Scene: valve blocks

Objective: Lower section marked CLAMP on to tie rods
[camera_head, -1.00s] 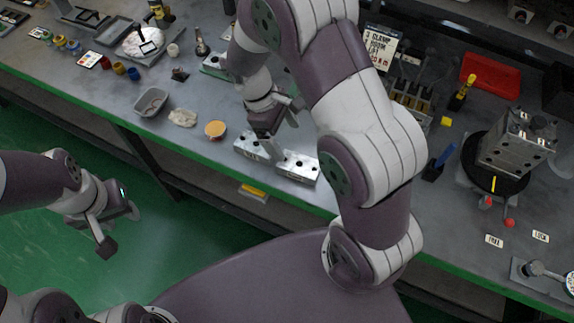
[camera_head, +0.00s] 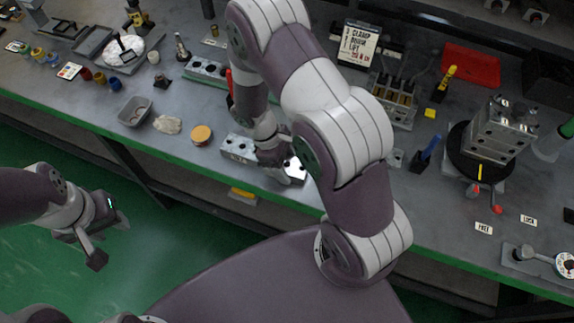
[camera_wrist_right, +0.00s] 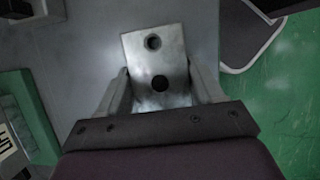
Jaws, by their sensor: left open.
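Two silvery metal blocks lie near the bench's front edge in the head view. The left block (camera_head: 238,148) is bare. My right gripper (camera_head: 283,168) is over the right block (camera_head: 299,168) and hides most of it. In the right wrist view, a block face with two holes (camera_wrist_right: 155,60) sits between the right fingers (camera_wrist_right: 160,88). Whether they press on it is unclear. No CLAMP mark is readable on either block. A metal block stack (camera_head: 497,133) stands on a black round base (camera_head: 461,142); its tie rods are not clear. My left gripper (camera_head: 92,243) is open and empty over the floor.
A sign reading CLAMP (camera_head: 358,44) stands at the back. A red tray (camera_head: 471,65), grey bin (camera_head: 136,112) and orange-topped round tin (camera_head: 201,134) are on the bench. A red-knobbed lever (camera_head: 496,209) and FREE (camera_head: 483,228) and LOCK (camera_head: 528,220) labels lie before the stack.

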